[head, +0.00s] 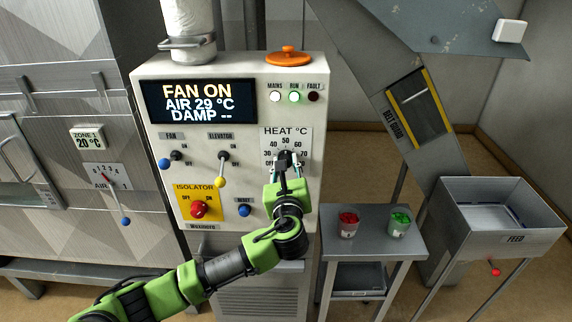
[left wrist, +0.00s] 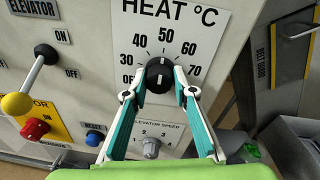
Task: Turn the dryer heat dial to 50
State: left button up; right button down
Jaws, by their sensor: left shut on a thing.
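The heat dial (left wrist: 159,75) is a round black knob below the numbers on the white heat scale (head: 285,135) of the control panel. In the left wrist view a white line on the knob points roughly up, near the 50 mark; its exact setting is hard to tell. My left gripper (head: 287,162) is at the dial, its teal fingers (left wrist: 160,84) closed on the knob from both sides. In the head view the gripper mostly hides the dial. My right gripper is in neither view.
The display (head: 200,102) reads FAN ON, AIR 29 °C, DAMP --. The elevator lever (head: 222,168), red isolator switch (head: 199,209) and blue reset button (head: 244,210) lie left of the dial. The elevator speed knob (left wrist: 151,147) is below it. A small table (head: 372,250) stands to the right.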

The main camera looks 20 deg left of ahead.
pick_arm(q)
jog(key=o, duration=1.1)
jog(key=v, duration=1.2)
